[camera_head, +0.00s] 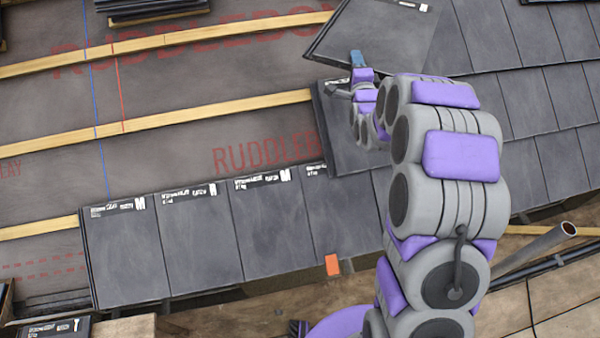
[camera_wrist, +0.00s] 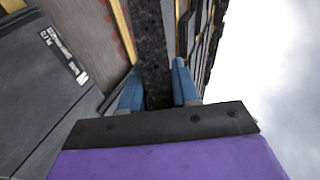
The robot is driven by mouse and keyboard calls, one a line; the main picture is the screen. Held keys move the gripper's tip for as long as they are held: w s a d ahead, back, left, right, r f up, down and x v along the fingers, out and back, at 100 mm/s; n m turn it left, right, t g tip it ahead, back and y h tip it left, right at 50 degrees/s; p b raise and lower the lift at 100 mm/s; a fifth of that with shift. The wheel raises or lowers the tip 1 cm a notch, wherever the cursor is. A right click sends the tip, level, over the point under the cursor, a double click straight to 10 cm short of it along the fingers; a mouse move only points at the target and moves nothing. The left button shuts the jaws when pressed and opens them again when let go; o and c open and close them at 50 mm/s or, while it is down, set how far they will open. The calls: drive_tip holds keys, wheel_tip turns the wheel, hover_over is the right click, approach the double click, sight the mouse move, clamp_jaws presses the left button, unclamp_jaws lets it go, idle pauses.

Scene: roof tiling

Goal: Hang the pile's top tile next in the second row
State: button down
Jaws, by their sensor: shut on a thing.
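My gripper (camera_head: 358,62) is shut on a dark grey tile (camera_head: 375,32) at the top centre of the head view. The tile is tilted and has a white label at its top right. In the wrist view, the blue fingertips (camera_wrist: 158,85) clasp the tile's dark edge (camera_wrist: 152,45). The leftmost visible second-row tile (camera_head: 345,125) lies just below the held tile, partly behind my arm. To its left is bare batten (camera_head: 215,122). Whether the held tile touches the roof is unclear. A pile of tiles (camera_head: 50,327) shows at the bottom left.
The first row (camera_head: 195,245) of labelled tiles runs along the lower roof. Laid tiles (camera_head: 510,75) cover the right side. Another tile stack (camera_head: 150,10) sits at the top left. A metal pole (camera_head: 540,250) and an orange block (camera_head: 332,265) are near the lower edge.

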drive_tip(key=a+f+n+y+b, duration=0.1)
drive_tip(key=a+f+n+y, duration=0.15)
drive_tip(key=f, duration=0.75)
drive_tip(key=a+f+n+y+b, duration=0.2)
drive_tip(key=a+f+y, duration=0.2)
drive_tip(key=f, duration=0.6)
drive_tip(key=s+a+f+n+g+y+b, duration=0.15)
drive_tip(key=s+a+f+n+y, duration=0.3)
drive_tip(key=f, duration=0.45)
drive_tip(key=s+a+f+n+g+y+b, duration=0.1)
drive_tip(key=s+a+f+g+y, duration=0.15)
drive_tip(key=s+a+f, duration=0.6)
drive_tip(key=shift+t+y, duration=0.25)
drive_tip(key=shift+t, duration=0.05)
drive_tip(key=shift+w+d+f+b, duration=0.15)
drive_tip(key=shift+w+f+b, duration=0.55)
drive_tip(key=shift+w+f, duration=0.45)
drive_tip(key=shift+w+d+f+b, duration=0.15)
drive_tip(key=shift+w+f+b, duration=0.6)
drive_tip(key=shift+f, duration=0.6)
drive_tip(key=shift+w+d+f+b, duration=0.15)
drive_tip(key=shift+w+f+b, duration=0.5)
drive_tip(key=shift+w+f, duration=0.5)
drive_tip(key=shift+s+d, duration=0.1)
drive_tip(key=shift+d, duration=0.05)
drive_tip(key=shift+s, duration=0.15)
